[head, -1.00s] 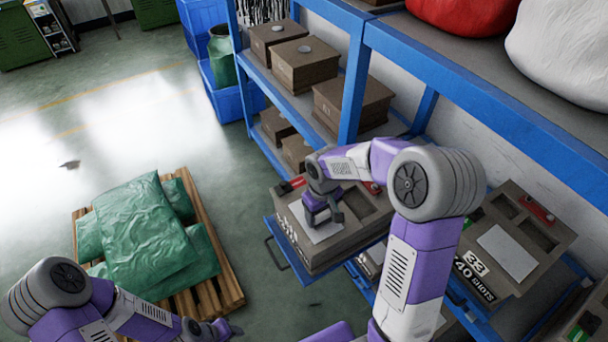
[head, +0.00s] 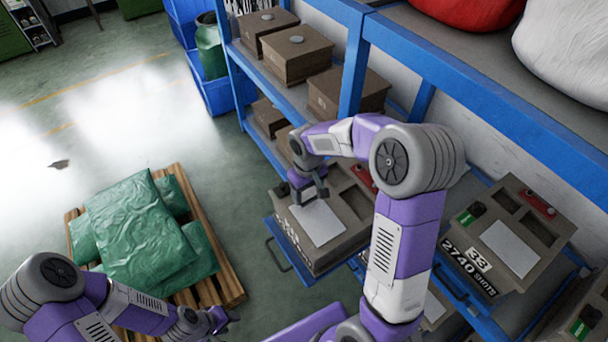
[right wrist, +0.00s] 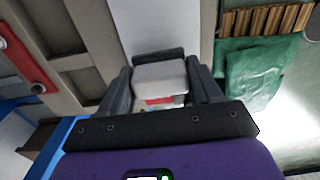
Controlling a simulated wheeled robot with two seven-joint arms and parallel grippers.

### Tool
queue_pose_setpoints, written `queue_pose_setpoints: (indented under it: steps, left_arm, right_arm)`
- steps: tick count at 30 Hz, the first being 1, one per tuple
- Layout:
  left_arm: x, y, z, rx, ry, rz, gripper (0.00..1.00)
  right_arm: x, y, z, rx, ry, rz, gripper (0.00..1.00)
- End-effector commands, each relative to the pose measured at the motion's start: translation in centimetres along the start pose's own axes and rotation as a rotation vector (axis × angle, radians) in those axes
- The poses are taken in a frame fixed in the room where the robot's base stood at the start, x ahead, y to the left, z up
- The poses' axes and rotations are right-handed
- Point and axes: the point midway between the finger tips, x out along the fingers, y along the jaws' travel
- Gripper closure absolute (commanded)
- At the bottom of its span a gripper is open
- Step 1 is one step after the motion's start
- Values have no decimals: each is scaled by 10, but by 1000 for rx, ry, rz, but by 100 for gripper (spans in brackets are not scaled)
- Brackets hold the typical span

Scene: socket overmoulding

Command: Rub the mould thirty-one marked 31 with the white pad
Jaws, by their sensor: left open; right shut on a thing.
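My right gripper (head: 308,193) is over the back left part of a brown mould (head: 345,245) on a pulled-out blue shelf. The mould has a pale flat plate (head: 316,223) and dark recesses; I cannot read its number clearly. In the right wrist view the gripper (right wrist: 160,88) is shut on a pale grey-white block with a dark far edge, which looks like the white pad (right wrist: 160,76). The pad overlaps the plate's edge in that view; contact cannot be told. My left gripper (head: 218,318) is open and empty at the lower left, beyond the pallet's near edge.
A second mould marked 33 (head: 530,220) stands to the right, with a counter plate, a green part and a red part. Green sacks (head: 140,235) lie on a wooden pallet (head: 225,275). Floor between is clear.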

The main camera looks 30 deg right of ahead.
Motion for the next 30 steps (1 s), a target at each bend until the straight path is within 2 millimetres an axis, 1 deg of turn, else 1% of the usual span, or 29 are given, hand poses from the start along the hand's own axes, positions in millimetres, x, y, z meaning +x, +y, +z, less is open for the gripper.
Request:
queue_pose_setpoints:
  steps: [1, 18, 21, 30]
  left_arm:
    - [-7, 2, 0, 0, 0, 0, 57]
    - [-42, 16, 2, 0, 0, 0, 57]
    - [-43, 16, 2, 0, 0, 0, 57]
    - [-42, 16, 2, 0, 0, 0, 57]
  right_arm:
    - [-6, 0, 1, -1, -4, 0, 65]
    - [-55, -2, 0, -4, -4, 0, 65]
    - [-58, -2, 0, -4, -4, 0, 65]
    - [-57, -2, 0, -4, -5, 0, 65]
